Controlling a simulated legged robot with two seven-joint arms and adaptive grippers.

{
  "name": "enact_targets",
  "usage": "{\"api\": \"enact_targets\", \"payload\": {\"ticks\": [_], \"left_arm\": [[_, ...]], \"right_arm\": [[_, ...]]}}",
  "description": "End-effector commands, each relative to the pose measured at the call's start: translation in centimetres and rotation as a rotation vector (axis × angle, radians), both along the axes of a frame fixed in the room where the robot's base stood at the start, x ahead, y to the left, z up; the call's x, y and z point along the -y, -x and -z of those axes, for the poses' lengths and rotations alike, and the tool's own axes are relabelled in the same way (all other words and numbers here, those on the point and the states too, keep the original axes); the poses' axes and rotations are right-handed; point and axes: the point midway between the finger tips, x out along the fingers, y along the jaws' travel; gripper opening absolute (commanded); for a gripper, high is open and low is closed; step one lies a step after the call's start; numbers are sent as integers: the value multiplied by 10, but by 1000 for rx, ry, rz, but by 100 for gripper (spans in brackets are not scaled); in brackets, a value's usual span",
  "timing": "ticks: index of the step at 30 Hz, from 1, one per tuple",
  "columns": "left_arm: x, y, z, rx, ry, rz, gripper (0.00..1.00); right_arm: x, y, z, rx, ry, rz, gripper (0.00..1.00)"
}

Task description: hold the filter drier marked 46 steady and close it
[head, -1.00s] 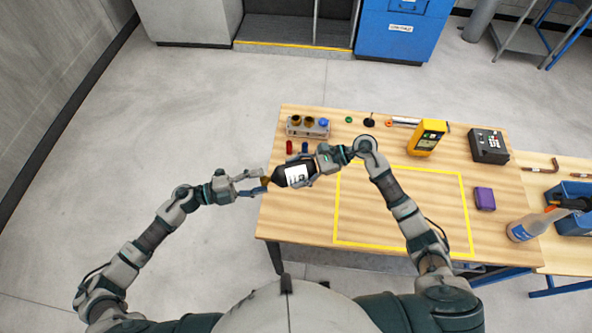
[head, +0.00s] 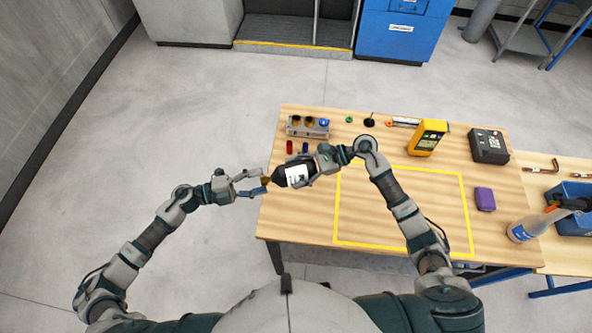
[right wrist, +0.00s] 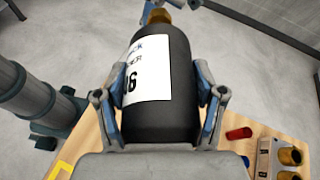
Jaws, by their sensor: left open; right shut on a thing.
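The filter drier (head: 297,175) is a black cylinder with a white label and a brass end. In the right wrist view, the label on the filter drier (right wrist: 160,90) ends in a 6; the digit before it is partly turned away. My right gripper (head: 303,172) is shut around its body and holds it tilted over the table's left edge, brass end (head: 266,181) to the left. My left gripper (head: 262,182) is open, its fingers at the brass end. I cannot tell whether they touch it.
A rack (head: 307,127) with brass caps and a blue one stands at the table's back left. A red piece (head: 289,147) and a blue piece (head: 305,148) lie in front of it. A yellow meter (head: 427,138) stands farther right. The yellow-taped area (head: 400,210) is clear.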

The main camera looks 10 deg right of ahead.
Motion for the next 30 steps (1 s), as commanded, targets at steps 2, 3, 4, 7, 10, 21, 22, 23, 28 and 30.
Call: {"api": "enact_targets", "payload": {"ticks": [2, 3, 4, 7, 10, 21, 22, 23, 28, 30], "left_arm": [[-6, 1, 1, -2, -1, -1, 59], [-11, 2, 1, -2, -1, -1, 59], [-16, 2, 1, -2, -3, -2, 59], [-36, 5, 2, -3, -4, -4, 59], [-59, 8, 3, -3, -4, -4, 59], [-114, 16, 4, -3, -1, -1, 59], [-115, 16, 3, -3, -1, -1, 59], [-116, 16, 3, -2, 0, 0, 59], [-117, 16, 3, -1, 0, 0, 59], [-117, 16, 3, -1, 0, 0, 59]], "right_arm": [[0, 0, -1, 2, -2, 0, 0], [0, 0, -1, 2, -2, 0, 0], [0, 0, -1, 2, -2, 0, 0], [0, 0, -1, 2, -2, 0, 0], [0, 0, -1, 2, -2, 0, 0], [0, 0, -1, 1, -2, 0, 0], [0, 0, -1, 1, -2, 0, 0], [0, 0, -1, 1, -2, 0, 0], [0, 0, -1, 1, -2, 0, 0], [0, 0, -1, 1, -2, 0, 0]]}}
